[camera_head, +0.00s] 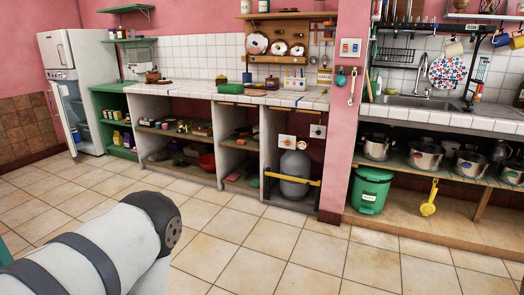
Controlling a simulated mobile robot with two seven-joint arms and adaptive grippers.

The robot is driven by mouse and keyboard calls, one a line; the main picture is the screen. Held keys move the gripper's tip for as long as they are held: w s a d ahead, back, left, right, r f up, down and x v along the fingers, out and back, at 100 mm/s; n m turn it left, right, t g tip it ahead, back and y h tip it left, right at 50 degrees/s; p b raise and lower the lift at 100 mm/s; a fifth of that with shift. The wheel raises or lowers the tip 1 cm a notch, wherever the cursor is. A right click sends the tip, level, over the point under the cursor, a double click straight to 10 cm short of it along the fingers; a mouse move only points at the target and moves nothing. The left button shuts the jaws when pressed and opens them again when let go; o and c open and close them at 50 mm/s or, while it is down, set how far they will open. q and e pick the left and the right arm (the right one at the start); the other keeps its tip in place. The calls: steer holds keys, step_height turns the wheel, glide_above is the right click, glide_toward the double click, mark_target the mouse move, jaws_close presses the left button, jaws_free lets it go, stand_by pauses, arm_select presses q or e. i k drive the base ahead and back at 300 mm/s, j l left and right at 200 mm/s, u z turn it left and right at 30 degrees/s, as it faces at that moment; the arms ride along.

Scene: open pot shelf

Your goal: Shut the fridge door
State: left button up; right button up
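The white fridge (98,75) stands at the far left of the head view, against the pink wall. Its lower door (60,119) is swung open toward the left, and part of the inside shows beside it. The smaller upper door (57,50) looks shut, though its edge is hard to make out at this size. A thick white and dark arm link of mine fills the lower left corner. It is well in front of the fridge and apart from it. Neither of my grippers shows in this view.
A green shelf unit (113,128) stands just right of the fridge. A tiled counter (190,91) with open shelves runs on to the right. A green bin (370,190) stands beneath the sink counter. The tiled floor before the fridge looks clear.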

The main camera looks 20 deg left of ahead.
mark_target(57, 91)
steer(key=i+j+u, duration=0.75)
steer(key=j, duration=0.2)
steer(key=i+j+u, duration=0.6)
steer(key=i, duration=0.95)
steer(key=i+l+u, duration=0.2)
steer(key=i, duration=0.9)
steer(key=i+j+u, duration=0.2)
steer(key=i+u, duration=0.25)
steer(key=i, duration=0.65)
steer(key=i+l+u, duration=0.2)
steer(key=i+u, duration=0.25)
steer(key=i, duration=0.65)
steer(key=i+j+z, duration=0.45)
steer(key=i, duration=0.3)
steer(key=i+j+z, duration=0.45)
steer(key=i+j, duration=0.25)
steer(key=i+j+z, duration=0.1)
steer(key=j, duration=0.4)
steer(key=i+j+z, duration=0.1)
steer(key=j, duration=0.4)
steer(key=i+j+z, duration=0.1)
steer(key=j, duration=0.45)
